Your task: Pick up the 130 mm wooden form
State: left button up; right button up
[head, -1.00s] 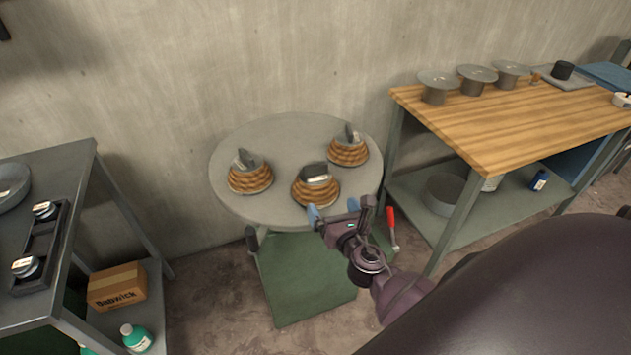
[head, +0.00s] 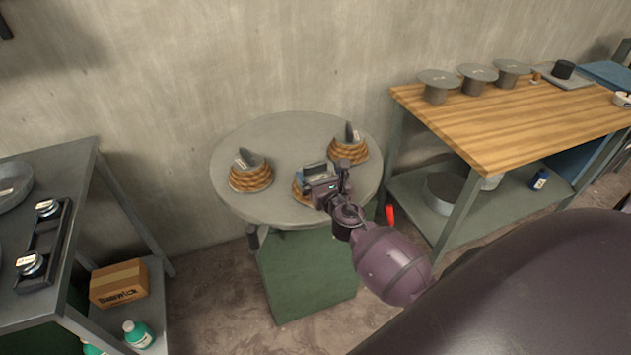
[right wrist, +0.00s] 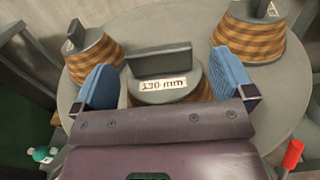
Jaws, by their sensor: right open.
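Three striped wooden forms with grey tops and upright grey fins stand on a round grey table (head: 285,130). The front form (right wrist: 165,89) carries a label reading 130 mm in the right wrist view; in the head view this wooden form (head: 298,188) is mostly hidden by my right gripper. My right gripper (head: 320,178) is over it, open. In the right wrist view the blue finger pads of the right gripper (right wrist: 166,88) stand on either side of the form's fin, apart from it. My left gripper is not in view.
The left form (head: 250,174) and back right form (head: 347,150) stand close by. A wooden-topped bench (head: 500,125) with several grey discs on stands is at right. A grey shelf unit (head: 75,170) stands at left. A red handle (head: 390,215) is at the table's right edge.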

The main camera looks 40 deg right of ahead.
jog(key=shift+x, duration=0.85)
jog(key=shift+f, duration=0.1)
jog(key=c, duration=1.7)
jog(key=shift+c, duration=0.6)
